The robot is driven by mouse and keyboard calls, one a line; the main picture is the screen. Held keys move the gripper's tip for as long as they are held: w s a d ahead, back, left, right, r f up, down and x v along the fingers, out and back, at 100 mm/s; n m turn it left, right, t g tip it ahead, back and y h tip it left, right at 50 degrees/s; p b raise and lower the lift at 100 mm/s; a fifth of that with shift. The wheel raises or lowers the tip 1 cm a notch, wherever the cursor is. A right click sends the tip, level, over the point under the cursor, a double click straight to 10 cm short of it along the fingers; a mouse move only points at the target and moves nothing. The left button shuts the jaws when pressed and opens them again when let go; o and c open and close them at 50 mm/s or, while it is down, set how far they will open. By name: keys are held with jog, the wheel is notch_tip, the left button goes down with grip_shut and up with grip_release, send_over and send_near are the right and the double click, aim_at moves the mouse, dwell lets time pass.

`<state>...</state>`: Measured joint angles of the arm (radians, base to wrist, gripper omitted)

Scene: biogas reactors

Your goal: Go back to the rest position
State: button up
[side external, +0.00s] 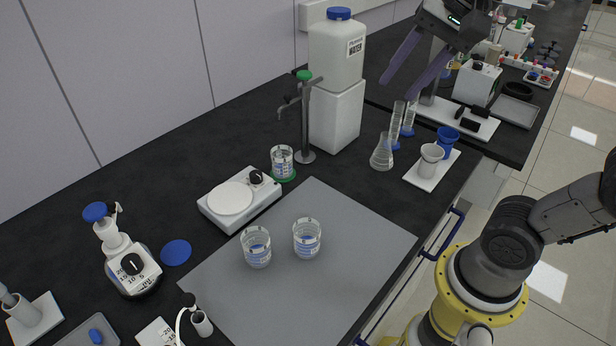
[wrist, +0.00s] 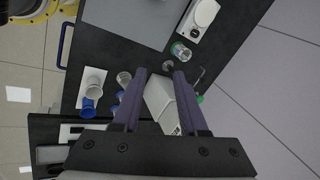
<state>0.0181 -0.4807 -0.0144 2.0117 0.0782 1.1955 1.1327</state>
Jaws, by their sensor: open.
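My gripper (side external: 418,66) is open and empty, high above the back right of the bench in the side external view. Its two purple fingers also show in the wrist view (wrist: 166,100), spread apart, pointing down over the bench with nothing between them in their grasp. Two glass beakers with blue liquid, a left one (side external: 256,247) and a right one (side external: 306,238), stand on the grey mat (side external: 345,215). A third beaker (side external: 282,162) stands on a green ring below the tap (side external: 304,115). It also shows in the wrist view (wrist: 180,51).
A white water container (side external: 337,55) on a white block stands at the back, left of my gripper. A flask (side external: 381,153), cylinders (side external: 408,118) and cups on a white tray (side external: 431,174) stand below it. A hotplate (side external: 238,199) and dispenser bottle (side external: 130,262) are left.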

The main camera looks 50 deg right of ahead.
jog(key=s+d+f+n, duration=0.1)
jog(key=s+f+n, duration=0.6)
jog(key=f+n, duration=0.4)
jog(key=shift+f+n+t+h, duration=0.15)
jog(key=shift+n+t+h, duration=0.2)
jog(key=shift+n, duration=0.85)
